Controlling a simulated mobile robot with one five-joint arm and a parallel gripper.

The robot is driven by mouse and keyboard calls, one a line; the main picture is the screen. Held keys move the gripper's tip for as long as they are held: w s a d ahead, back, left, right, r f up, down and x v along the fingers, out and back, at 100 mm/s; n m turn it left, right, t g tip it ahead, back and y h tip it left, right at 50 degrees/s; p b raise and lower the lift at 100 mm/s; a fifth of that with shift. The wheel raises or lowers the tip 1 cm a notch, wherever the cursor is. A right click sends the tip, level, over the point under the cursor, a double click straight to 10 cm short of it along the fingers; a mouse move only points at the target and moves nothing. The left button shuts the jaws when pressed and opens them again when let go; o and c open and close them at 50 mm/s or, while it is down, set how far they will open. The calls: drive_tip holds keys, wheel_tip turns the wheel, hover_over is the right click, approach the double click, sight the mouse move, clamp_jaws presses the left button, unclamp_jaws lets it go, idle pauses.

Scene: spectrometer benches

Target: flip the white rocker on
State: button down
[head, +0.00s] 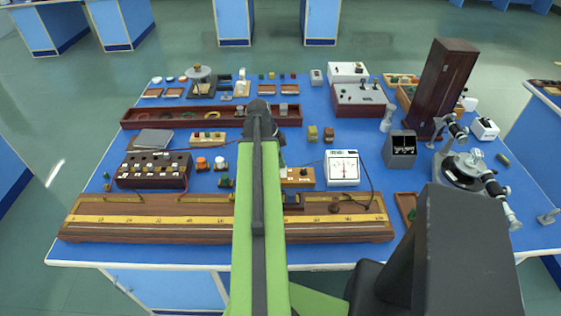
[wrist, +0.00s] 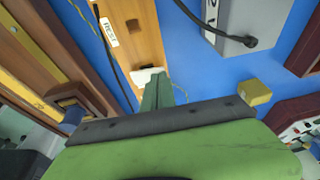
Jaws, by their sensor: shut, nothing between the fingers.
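The white rocker (wrist: 148,75) sits at the near end of a wooden base (wrist: 145,48) in the wrist view. In the head view the wooden base (head: 300,178) lies just right of my arm. The rocker and my fingertips are hard to make out there behind the arm.
A white meter (head: 343,168) with a black cable stands right of the base. A long wooden scale board (head: 110,220) runs along the front edge.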

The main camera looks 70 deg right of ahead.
drive_tip(key=shift+d+f+b, duration=0.15)
drive_tip(key=shift+f+b, duration=0.25)
drive_tip(key=shift+r, duration=0.15)
drive_tip(key=shift+a, duration=0.2)
drive_tip(key=shift+s+a+r+p, duration=0.25)
drive_tip(key=shift+a+p, duration=0.15)
drive_tip(key=shift+a, duration=0.15)
drive_tip(key=w+r+p, duration=0.2)
drive_tip(key=r+p, duration=0.4)
drive_tip(key=w+d+r+p, duration=0.1)
drive_tip(key=r+p, duration=0.6)
drive_tip(key=shift+w+d+r, duration=0.15)
drive_tip(key=shift+w+d, duration=0.1)
drive_tip(key=shift+w, duration=0.1)
